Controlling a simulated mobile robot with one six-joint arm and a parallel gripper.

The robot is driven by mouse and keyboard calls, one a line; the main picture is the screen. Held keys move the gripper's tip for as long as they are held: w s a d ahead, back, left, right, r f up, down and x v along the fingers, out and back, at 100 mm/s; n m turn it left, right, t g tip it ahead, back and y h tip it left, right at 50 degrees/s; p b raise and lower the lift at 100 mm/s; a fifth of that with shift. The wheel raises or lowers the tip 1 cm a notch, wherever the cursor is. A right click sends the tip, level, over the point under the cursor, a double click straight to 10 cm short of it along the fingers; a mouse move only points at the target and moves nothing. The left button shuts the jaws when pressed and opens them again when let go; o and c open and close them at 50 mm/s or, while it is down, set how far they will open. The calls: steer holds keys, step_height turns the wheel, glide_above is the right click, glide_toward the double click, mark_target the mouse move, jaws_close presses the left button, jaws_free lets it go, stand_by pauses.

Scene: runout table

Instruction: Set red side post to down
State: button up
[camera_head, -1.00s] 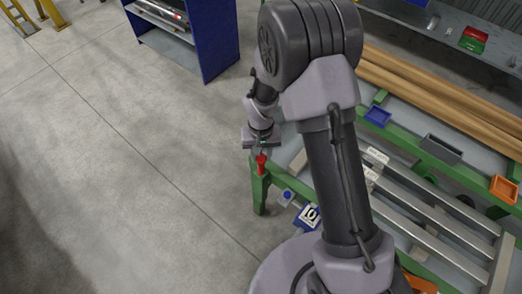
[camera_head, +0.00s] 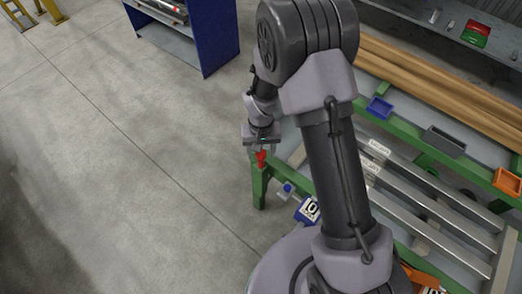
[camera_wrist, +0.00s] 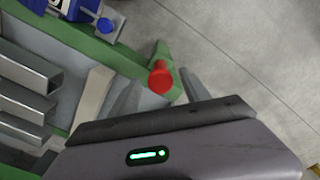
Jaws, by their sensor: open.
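The red side post (camera_head: 261,159) stands up at the near left corner of the green table frame (camera_head: 259,186). My gripper (camera_head: 262,148) is open and sits directly above the post in the head view. In the wrist view the fingers (camera_wrist: 160,92) are partly hidden by the gripper body, with the post between or just in front of them. I cannot tell whether they touch it.
A blue knob (camera_head: 288,188) and a blue box with a white label (camera_head: 308,210) sit on the frame right of the post. Metal bars (camera_head: 430,205) lie on the table. A blue cabinet (camera_head: 208,40) stands behind on the open floor.

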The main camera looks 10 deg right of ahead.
step_height(320, 180, up, 17)
steer(key=p, duration=0.6)
steer(key=shift+r+p, duration=0.2)
steer(key=shift+p, duration=0.15)
steer(key=s+d+r+m+t, duration=0.1)
steer(key=s+r, duration=0.1)
steer(key=r, duration=0.4)
steer(key=s+d+r+m+t, duration=0.1)
steer(key=s+d+r, duration=0.1)
steer(key=r, duration=0.4)
steer(key=s+d+r+m+t+y, duration=0.1)
steer(key=s+r+t, duration=0.1)
steer(key=s+r, duration=0.3)
steer(key=s+d+r+m+t+y, duration=0.1)
steer(key=s+r, duration=0.4)
steer(key=s, duration=0.5)
steer(key=shift+s+d+t+b, duration=0.15)
steer(key=shift+s+t+b, duration=0.1)
steer(key=shift+t+b, duration=0.15)
